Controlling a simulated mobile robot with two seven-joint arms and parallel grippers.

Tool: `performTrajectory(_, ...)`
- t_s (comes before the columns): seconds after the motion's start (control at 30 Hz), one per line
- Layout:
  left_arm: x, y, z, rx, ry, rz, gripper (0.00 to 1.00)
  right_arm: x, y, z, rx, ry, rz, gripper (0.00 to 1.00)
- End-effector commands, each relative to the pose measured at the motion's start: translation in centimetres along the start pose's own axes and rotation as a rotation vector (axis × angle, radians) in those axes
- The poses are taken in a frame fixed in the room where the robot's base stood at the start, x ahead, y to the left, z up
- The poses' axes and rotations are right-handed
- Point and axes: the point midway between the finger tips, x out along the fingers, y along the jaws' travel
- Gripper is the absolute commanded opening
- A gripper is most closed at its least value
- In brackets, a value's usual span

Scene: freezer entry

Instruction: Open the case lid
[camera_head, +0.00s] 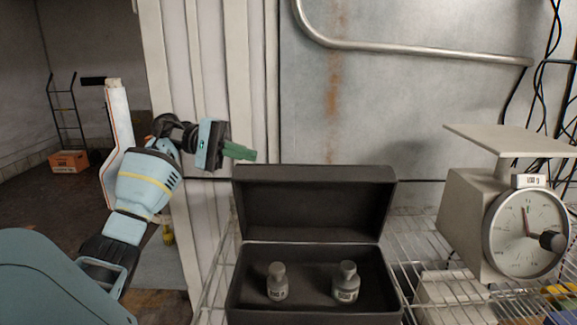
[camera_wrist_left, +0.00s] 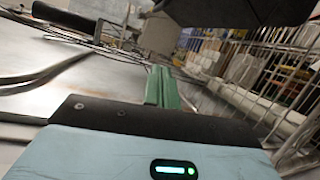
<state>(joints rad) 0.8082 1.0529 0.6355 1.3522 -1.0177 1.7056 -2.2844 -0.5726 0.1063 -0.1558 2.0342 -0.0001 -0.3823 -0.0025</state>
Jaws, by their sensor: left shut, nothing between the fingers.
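The dark case (camera_head: 314,245) stands on the wire shelf in the head view. Its lid (camera_head: 314,201) is raised and stands upright at the back, so the inside shows. Two small grey weights stand in the case, the left weight (camera_head: 277,283) and the right weight (camera_head: 346,284). My left gripper (camera_head: 250,154) has green fingers that are shut and empty. It is at the upper left of the lid, apart from it, pointing right. The shut green fingers also show in the left wrist view (camera_wrist_left: 162,88), with a dark shape above them. My right gripper is in neither view.
A dial scale (camera_head: 510,215) stands on the wire shelf (camera_head: 418,262) to the right of the case. A metal wall with a bent pipe (camera_head: 430,51) is behind. An orange crate (camera_head: 68,161) and a hand truck stand at the far left.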

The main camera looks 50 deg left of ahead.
Motion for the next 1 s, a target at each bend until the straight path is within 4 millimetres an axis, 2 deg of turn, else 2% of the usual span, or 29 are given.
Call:
performTrajectory(0.1,1.5,0.6,0.0,0.142,-0.009,0.087,0.0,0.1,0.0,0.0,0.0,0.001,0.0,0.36)
performTrajectory(0.23,2.4,1.0,0.0,0.23,-0.007,0.135,0.0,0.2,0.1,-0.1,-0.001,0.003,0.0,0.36)
performTrajectory(0.53,2.8,1.2,0.0,0.258,-0.006,0.149,0.0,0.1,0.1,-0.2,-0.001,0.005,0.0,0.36)
performTrajectory(0.63,3.5,1.4,0.0,0.256,-0.007,0.149,0.0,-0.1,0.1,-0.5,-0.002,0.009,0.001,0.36)
performTrajectory(0.77,5.2,1.8,0.2,0.259,-0.008,0.151,0.0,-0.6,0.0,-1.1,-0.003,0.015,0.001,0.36)
performTrajectory(1.0,9.6,2.6,0.3,0.259,-0.009,0.152,0.0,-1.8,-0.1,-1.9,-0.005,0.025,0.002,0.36)
